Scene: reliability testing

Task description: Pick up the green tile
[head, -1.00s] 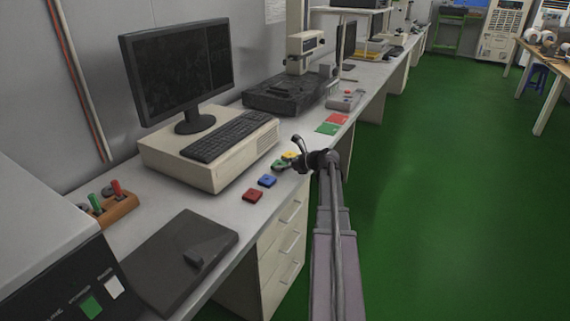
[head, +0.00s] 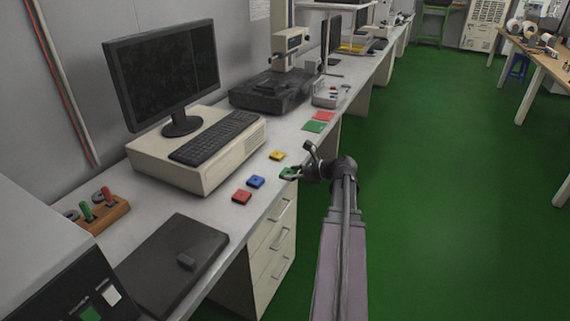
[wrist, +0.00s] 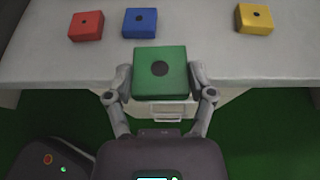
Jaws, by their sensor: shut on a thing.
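The green tile (wrist: 160,73) is a square block with a dark round spot on top. My gripper (wrist: 160,92) is shut on it, one finger at each side, in the wrist view. In the head view the green tile (head: 287,173) shows between the fingers of my gripper (head: 290,175) at the desk's front edge. In the wrist view the drawer front and green floor show around and below it. Whether it is clear of the desk top is hard to tell.
A blue tile (head: 256,181), a red tile (head: 242,196) and a yellow tile (head: 277,155) lie on the grey desk. A flat green pad (head: 315,126) and red pad (head: 324,116) lie farther back. The keyboard (head: 214,136) and monitor (head: 163,75) stand behind. Open floor lies right.

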